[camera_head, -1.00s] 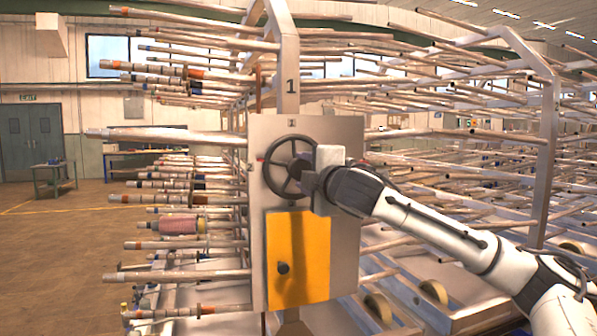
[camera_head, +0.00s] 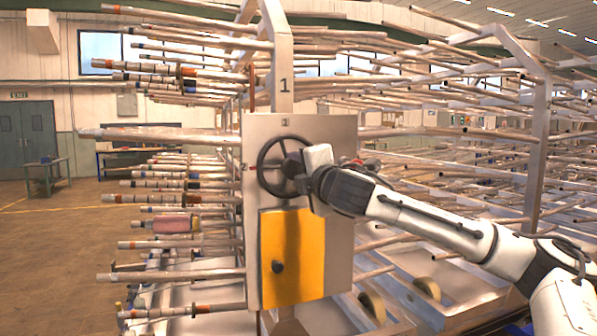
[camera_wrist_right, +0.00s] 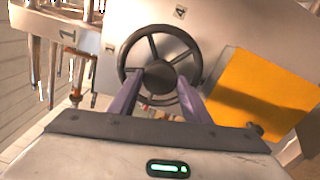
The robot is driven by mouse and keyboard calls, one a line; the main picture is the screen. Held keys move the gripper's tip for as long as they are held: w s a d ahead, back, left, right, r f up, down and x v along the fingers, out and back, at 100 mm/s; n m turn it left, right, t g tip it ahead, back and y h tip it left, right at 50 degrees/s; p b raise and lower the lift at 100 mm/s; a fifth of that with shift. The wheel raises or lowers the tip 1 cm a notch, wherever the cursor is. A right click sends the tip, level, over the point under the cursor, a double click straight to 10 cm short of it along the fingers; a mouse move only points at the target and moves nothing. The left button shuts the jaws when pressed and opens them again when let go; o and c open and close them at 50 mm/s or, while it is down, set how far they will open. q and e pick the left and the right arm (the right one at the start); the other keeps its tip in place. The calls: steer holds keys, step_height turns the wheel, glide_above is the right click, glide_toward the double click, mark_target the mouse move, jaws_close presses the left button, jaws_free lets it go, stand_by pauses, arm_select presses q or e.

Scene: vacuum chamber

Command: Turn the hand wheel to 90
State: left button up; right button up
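The dark hand wheel (camera_head: 264,149) is mounted on the upper part of a light metal panel (camera_head: 340,215). My right gripper (camera_head: 296,165) is at the wheel from the right and covers part of its right side. In the right wrist view the wheel's round hub (camera_wrist_right: 160,76), rim and spokes show. The two fingers of my right gripper (camera_wrist_right: 160,88) are spread apart there, one on each side of the hub. Whether they touch the wheel is unclear. A small mark (camera_head: 285,121) is above the wheel. My left gripper is not in view.
A yellow-orange plate (camera_head: 293,250) with a dark knob (camera_head: 277,266) is below the wheel. Long rods (camera_head: 160,134) stick out to the left of the panel, and a rack with many rods fills the right. Open floor (camera_head: 60,260) is at the far left.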

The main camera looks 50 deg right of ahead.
steer(key=o, duration=0.4)
steer(key=shift+d, duration=0.15)
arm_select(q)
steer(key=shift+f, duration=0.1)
arm_select(e)
steer(key=shift+s+f+b, duration=0.1)
steer(key=shift+s+b, duration=0.1)
steer(key=shift+b, duration=0.2)
arm_select(q)
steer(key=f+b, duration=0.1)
steer(key=b, duration=0.1)
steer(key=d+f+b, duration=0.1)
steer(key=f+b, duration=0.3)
steer(key=b, duration=0.1)
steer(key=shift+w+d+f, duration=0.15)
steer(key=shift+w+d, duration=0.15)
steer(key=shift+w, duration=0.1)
arm_select(e)
steer(key=v, duration=1)
